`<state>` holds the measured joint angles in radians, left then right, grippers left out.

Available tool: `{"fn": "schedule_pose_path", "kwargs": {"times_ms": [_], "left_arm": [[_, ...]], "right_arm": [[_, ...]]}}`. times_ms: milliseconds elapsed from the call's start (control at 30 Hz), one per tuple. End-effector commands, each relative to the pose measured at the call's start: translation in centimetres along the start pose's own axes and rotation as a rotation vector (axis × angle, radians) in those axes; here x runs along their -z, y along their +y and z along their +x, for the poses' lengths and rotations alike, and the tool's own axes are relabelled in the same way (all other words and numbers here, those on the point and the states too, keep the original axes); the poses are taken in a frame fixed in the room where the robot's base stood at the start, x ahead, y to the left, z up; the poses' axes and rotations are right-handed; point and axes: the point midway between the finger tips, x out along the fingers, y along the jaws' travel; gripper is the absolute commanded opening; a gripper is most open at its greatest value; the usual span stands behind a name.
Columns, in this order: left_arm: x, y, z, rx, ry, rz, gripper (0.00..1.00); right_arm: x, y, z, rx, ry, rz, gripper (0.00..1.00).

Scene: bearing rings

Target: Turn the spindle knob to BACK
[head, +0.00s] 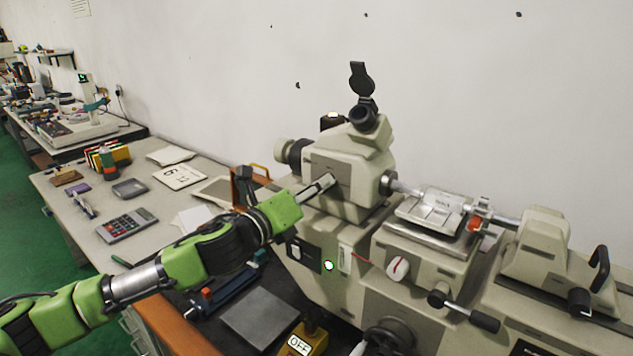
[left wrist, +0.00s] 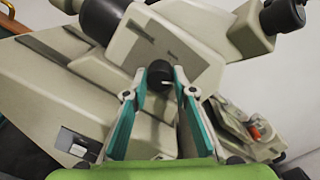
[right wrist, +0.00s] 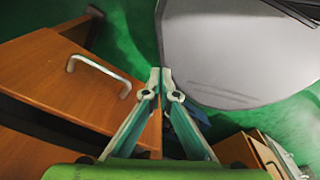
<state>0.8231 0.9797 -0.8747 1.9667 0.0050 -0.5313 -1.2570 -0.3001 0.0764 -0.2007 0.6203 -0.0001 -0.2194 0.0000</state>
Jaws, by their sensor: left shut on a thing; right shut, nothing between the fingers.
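The spindle knob (left wrist: 159,73) is a small black round knob on the front of the beige machine (head: 345,168). In the left wrist view a short white mark shows on its face, pointing roughly right; no BACK label can be read. My left gripper (head: 328,181) is at the machine's front, and its fingertips (left wrist: 160,82) are shut on the knob from both sides. In the head view the gripper hides the knob. My right gripper (right wrist: 160,78) is shut and empty, low down, away from the machine.
A white knob with a red mark (head: 398,268), a black-ended lever (head: 470,312) and a lit green button (head: 328,266) are on the machine's front. A yellow box marked OFF (head: 304,343) stands below. The right wrist view shows wooden drawers (right wrist: 60,80) and green floor.

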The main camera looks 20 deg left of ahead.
Motion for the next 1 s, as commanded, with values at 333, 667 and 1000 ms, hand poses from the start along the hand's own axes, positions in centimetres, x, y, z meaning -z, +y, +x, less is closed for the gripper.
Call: {"fn": "schedule_pose_path", "kwargs": {"times_ms": [333, 667, 1000], "left_arm": [[-0.1, 0.1, 0.0, -0.005, 0.013, -0.332, 0.03], [0.0, 0.1, 0.0, -0.007, 0.023, -0.644, 0.03], [0.0, 0.2, 0.0, -0.008, 0.032, -0.911, 0.03]], "right_arm": [[0.2, 0.1, -1.9, -0.001, 0.0, -0.001, 0.0], [0.2, 0.5, -3.2, -0.005, -0.001, -0.002, 0.0], [0.3, 0.5, -4.3, -0.005, -0.001, -0.001, 0.0]]}}
